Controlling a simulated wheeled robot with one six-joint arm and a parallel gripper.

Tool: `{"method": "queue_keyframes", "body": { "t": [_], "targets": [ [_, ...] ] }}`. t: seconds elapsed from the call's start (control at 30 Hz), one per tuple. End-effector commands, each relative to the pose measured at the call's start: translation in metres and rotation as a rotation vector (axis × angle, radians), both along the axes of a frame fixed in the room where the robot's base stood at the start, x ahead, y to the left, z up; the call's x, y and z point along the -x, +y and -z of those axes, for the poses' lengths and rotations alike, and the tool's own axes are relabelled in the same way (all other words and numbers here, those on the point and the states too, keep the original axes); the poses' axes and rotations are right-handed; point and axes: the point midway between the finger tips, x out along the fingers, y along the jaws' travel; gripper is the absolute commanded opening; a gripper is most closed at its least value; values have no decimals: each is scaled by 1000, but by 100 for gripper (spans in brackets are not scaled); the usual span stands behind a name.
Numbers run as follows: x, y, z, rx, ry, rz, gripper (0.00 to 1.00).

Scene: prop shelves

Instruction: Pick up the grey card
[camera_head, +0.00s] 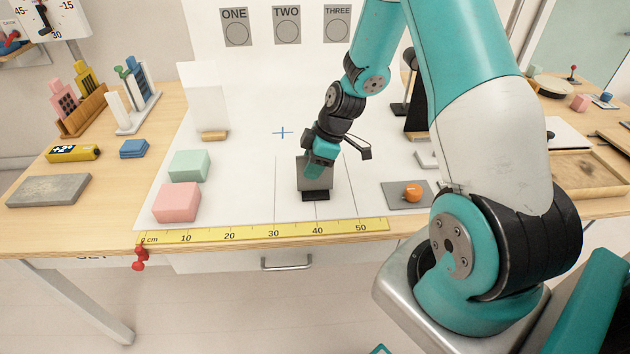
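A grey card (325,183) stands upright in a small black base (316,196) on the white board, just behind the yellow ruler. My gripper (315,173) reaches down from above and overlaps the card's front and upper part in the picture. My gripper hides part of the card. I cannot tell whether the fingers touch the card or are closed around it.
A pink block (176,202) and a green block (188,166) stand to the left. A flat grey plate (395,203) with an orange ball (412,194) lies to the right. A yellow ruler (262,231) runs along the front edge. The board between blocks and card is clear.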

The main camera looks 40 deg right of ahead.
Motion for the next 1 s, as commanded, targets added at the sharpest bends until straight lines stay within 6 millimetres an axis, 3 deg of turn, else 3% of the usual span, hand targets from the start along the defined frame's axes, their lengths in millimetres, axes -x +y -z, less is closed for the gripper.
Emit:
{"method": "queue_keyframes", "body": {
  "t": [0.1,0.27,0.3,0.77,0.87,1.0],
  "targets": [
    [0,0,0,0,0,0,38],
    [0,0,0,0,0,0,2],
    [0,0,0,0,0,0,0],
    [0,0,-6,0,0,0,0],
    [-1,0,-15,1,-3,-1,0],
    [-2,-1,-47,3,-9,-1,0]
  ]
}}
